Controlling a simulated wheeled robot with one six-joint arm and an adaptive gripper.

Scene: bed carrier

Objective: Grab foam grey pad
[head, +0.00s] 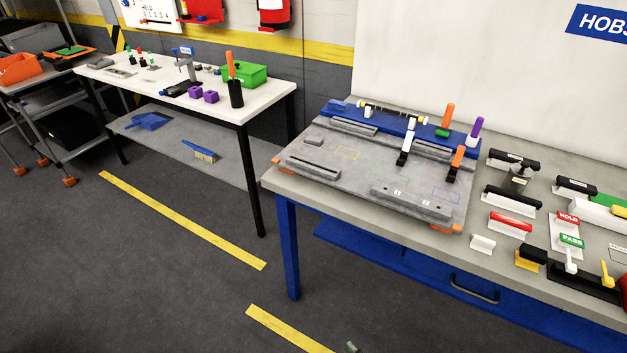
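I cannot single out the foam grey pad with certainty. A small grey block (101,63) lies at the left end of the white table, and a flat grey piece (120,72) lies beside it. On the near bench, a large grey carrier plate (330,150) bears a long dark-grey slotted block (313,167) at its left and a wider grey block (411,201) at its front right.
The white table (185,108) stands at the left, with purple blocks (203,95) and a green bin (243,75). The grey-topped bench (340,201) holds black-handled tools (512,197) at right. Open floor (180,260) lies between. A small grey-green thing (352,347) shows at the bottom edge.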

